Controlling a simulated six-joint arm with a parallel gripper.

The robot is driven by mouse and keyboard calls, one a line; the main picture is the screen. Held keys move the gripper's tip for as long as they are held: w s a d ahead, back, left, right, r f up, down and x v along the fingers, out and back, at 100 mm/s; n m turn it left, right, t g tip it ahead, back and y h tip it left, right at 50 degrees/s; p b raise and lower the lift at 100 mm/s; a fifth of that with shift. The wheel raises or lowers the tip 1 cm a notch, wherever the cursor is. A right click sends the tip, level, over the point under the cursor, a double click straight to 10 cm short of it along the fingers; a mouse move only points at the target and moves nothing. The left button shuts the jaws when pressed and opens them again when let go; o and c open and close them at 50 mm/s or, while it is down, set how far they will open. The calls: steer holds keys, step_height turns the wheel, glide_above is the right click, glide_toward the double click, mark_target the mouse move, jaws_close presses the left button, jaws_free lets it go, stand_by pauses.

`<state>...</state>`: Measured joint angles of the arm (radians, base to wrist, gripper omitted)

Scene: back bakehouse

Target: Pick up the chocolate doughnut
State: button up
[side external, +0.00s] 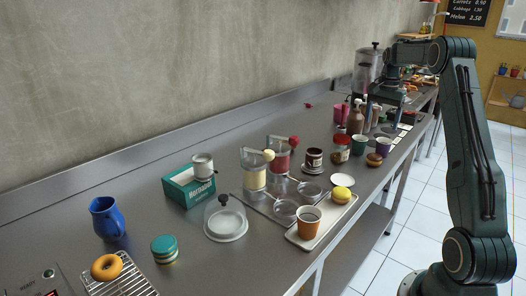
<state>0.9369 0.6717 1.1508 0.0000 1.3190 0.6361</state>
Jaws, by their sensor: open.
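A small brown ring that looks like the chocolate doughnut (374,160) lies near the front edge of the steel counter, right of the middle. A dark green cup (358,145) stands just left of it and another cup (384,145) just behind it. A golden plain doughnut (107,267) sits on a wire rack (126,277) at the front left. My gripper (398,112) is open and points down over the far part of the counter, behind and above the brown doughnut and apart from it. Its fingers are small and partly lost among items behind.
A red-labelled jar (341,149), bottles (356,118) and a tall clear dispenser (368,68) crowd the far counter. A wall runs along the back.

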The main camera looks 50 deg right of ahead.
glide_above(375, 155)
steer(key=shift+w+a+f, duration=0.1)
steer(key=shift+f, duration=2.05)
steer(key=shift+a+f, duration=0.1)
steer(key=shift+f, duration=2.05)
steer(key=shift+f, duration=2.6)
steer(key=c, duration=0.9)
